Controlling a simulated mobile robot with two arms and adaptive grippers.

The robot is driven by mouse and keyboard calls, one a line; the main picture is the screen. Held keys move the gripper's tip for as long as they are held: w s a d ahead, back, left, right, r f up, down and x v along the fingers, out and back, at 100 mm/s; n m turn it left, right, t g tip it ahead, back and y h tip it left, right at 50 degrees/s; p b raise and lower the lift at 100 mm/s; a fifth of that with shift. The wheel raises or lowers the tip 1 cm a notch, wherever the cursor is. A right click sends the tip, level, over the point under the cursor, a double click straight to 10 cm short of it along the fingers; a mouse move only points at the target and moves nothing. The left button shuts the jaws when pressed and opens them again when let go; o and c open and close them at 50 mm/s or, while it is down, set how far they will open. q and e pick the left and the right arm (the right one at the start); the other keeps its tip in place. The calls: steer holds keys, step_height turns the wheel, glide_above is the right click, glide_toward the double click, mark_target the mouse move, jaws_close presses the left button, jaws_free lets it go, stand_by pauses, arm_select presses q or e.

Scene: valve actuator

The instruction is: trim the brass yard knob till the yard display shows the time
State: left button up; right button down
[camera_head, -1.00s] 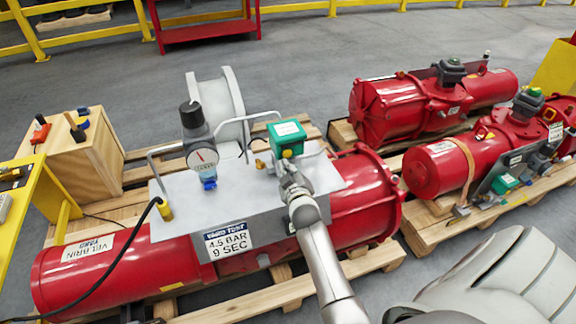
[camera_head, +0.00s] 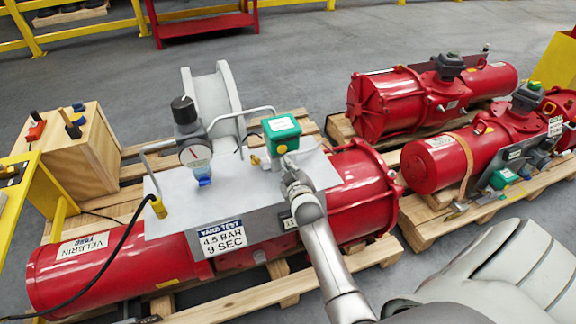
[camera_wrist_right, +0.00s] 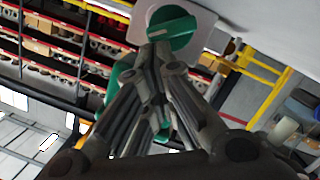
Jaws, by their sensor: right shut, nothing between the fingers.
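A green box (camera_head: 281,133) with a pale top panel stands on the grey plate over the near red actuator (camera_head: 105,270); its panel is too small to read. A small brass-coloured part (camera_head: 282,149) shows at its lower front, and another (camera_head: 255,160) lies just left; I cannot tell which is the yard knob. My right gripper (camera_head: 289,168) is shut and empty, just below the box's front. In the right wrist view its closed fingertips (camera_wrist_right: 160,48) are in front of a round green part (camera_wrist_right: 172,28); I cannot tell whether they touch. My left gripper is out of view.
A round gauge (camera_head: 196,153) stands left of the box. A "YARD TEST 4.5 BAR 9 SEC" sign (camera_head: 222,238) is on the front. Pipe handles and a black hose (camera_head: 118,240) surround the plate. More red actuators (camera_head: 435,165) lie on pallets at the right.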

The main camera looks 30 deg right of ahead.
steer(key=shift+s+d, duration=0.1)
steer(key=shift+d, duration=0.05)
steer(key=shift+d+f+m+p, duration=0.1)
steer(key=shift+d+m+p, duration=0.05)
steer(key=shift+m+p, duration=0.25)
steer(key=shift+s+d+m+y+p, duration=0.2)
steer(key=shift+d+m+y+p, duration=0.3)
steer(key=shift+m+p, duration=0.5)
steer(key=shift+s+d+f+m+y+p, duration=0.1)
steer(key=shift+d+f+m+y+p, duration=0.2)
steer(key=shift+m, duration=0.5)
steer(key=shift+f, duration=0.1)
